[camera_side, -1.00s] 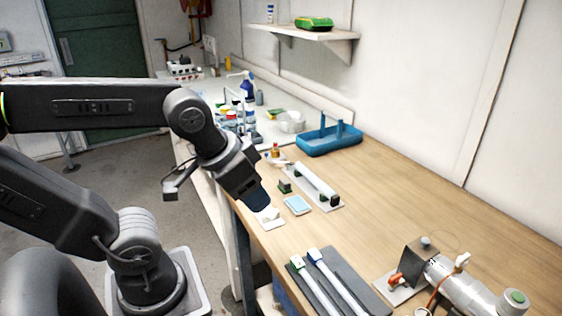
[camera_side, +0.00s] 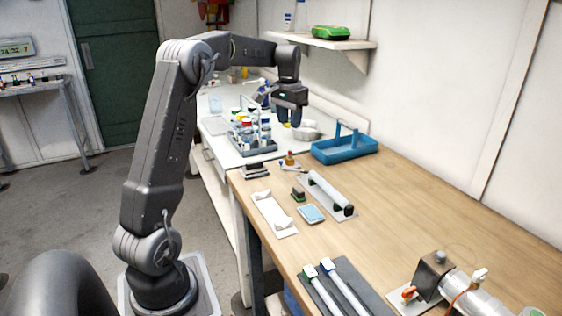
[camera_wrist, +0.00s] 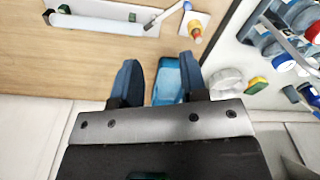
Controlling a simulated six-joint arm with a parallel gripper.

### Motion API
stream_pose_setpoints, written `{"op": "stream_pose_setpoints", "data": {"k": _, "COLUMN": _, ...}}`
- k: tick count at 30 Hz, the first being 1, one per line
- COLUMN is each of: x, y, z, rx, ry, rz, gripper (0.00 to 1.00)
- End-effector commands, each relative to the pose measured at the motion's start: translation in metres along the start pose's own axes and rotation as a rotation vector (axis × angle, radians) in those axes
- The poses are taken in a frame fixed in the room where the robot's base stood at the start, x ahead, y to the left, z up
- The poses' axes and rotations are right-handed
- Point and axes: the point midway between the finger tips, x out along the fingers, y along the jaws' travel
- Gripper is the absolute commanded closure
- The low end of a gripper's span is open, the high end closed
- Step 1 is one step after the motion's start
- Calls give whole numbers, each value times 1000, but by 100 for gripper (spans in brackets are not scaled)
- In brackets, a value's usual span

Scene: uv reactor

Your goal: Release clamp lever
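The reactor assembly at the bottom right of the side view has a dark box (camera_side: 433,272) and a silver cylinder (camera_side: 480,298). A small orange lever (camera_side: 408,292) sits at the left of the box; it looks like the clamp lever, but its clamp is too small to make out. My gripper (camera_side: 290,118) is raised over the far end of the bench, well away from the lever. In the wrist view my gripper (camera_wrist: 158,78) has its two blue fingers apart and nothing held between them. The lever is not in the wrist view.
A blue tray (camera_side: 345,150) lies beyond the wooden bench's middle; it shows below the fingers in the wrist view (camera_wrist: 168,82). A bottle rack (camera_side: 255,142) stands left of my gripper. A tube on a plate (camera_side: 328,192) and a grey mat (camera_side: 352,284) lie nearer.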

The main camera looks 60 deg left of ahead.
Motion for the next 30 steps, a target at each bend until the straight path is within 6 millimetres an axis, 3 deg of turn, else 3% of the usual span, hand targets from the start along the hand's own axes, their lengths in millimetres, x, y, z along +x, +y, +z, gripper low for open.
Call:
{"op": "stream_pose_setpoints", "data": {"k": 1, "x": 11, "y": -18, "z": -7, "rx": -18, "ry": -19, "rz": 5, "gripper": 60}}
{"op": "stream_pose_setpoints", "data": {"k": 3, "x": 20, "y": -34, "z": -12, "rx": -32, "ry": -36, "rz": 10, "gripper": 60}}
{"op": "stream_pose_setpoints", "data": {"k": 7, "x": 28, "y": -48, "z": -16, "rx": -42, "ry": -49, "rz": 15, "gripper": 60}}
{"op": "stream_pose_setpoints", "data": {"k": 14, "x": 52, "y": -49, "z": -14, "rx": -43, "ry": -55, "rz": 17, "gripper": 60}}
{"op": "stream_pose_setpoints", "data": {"k": 24, "x": 121, "y": -47, "z": -10, "rx": -43, "ry": -54, "rz": 17, "gripper": 60}}
{"op": "stream_pose_setpoints", "data": {"k": 30, "x": 152, "y": -47, "z": -9, "rx": -43, "ry": -52, "rz": 16, "gripper": 60}}
